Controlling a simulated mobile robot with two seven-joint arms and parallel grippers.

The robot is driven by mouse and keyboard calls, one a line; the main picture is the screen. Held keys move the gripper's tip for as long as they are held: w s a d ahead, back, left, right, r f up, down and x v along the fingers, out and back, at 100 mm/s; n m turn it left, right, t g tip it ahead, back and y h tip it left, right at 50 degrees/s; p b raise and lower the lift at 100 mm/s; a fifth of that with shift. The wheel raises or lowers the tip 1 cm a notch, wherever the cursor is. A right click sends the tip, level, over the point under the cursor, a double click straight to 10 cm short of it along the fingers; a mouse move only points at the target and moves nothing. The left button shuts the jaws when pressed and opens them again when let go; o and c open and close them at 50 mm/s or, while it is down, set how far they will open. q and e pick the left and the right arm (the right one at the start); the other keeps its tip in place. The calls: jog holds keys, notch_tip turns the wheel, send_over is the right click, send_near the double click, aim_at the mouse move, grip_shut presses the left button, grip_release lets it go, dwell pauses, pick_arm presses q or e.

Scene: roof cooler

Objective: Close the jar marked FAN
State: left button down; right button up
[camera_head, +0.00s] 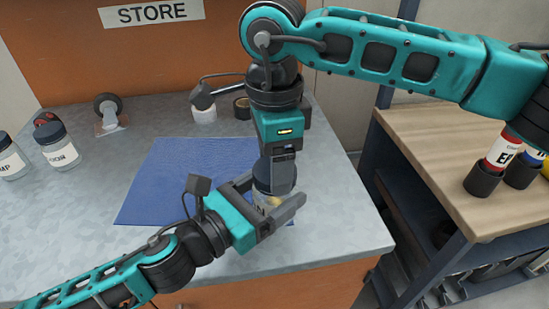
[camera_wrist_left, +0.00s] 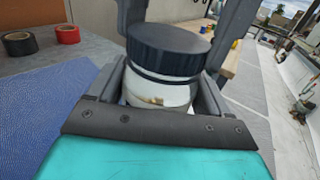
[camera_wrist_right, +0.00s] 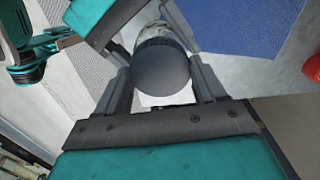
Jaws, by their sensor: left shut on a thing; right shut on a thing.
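The jar (camera_head: 262,206) has a pale body, and part of its label shows in the head view, ending in N; the rest is hidden by my grippers. My left gripper (camera_head: 272,195) is shut on the jar body (camera_wrist_left: 158,92), one finger on each side, holding it upright over the front of the bench. The dark round lid (camera_wrist_left: 168,46) sits over the jar's mouth, with a dark band just below it. My right gripper (camera_head: 276,180) points down from above and is shut on the lid, which also shows between its fingers in the right wrist view (camera_wrist_right: 162,70). I cannot tell how tightly the lid is seated.
A blue mat (camera_head: 165,185) lies on the metal bench behind the jar. Two dark-lidded jars (camera_head: 60,150) (camera_head: 10,160) stand at the left, a caster (camera_head: 108,112) at the back. A wooden table (camera_head: 440,145) with holders stands at the right, beyond a gap.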

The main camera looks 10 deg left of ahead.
jog(key=m, duration=1.6)
jog(key=shift+m, duration=0.4)
jog(key=m, duration=0.5)
jog(key=shift+m, duration=0.3)
jog(key=m, duration=1)
jog(key=shift+m, duration=0.4)
jog(key=o, duration=1.1)
jog(key=shift+f, duration=0.1)
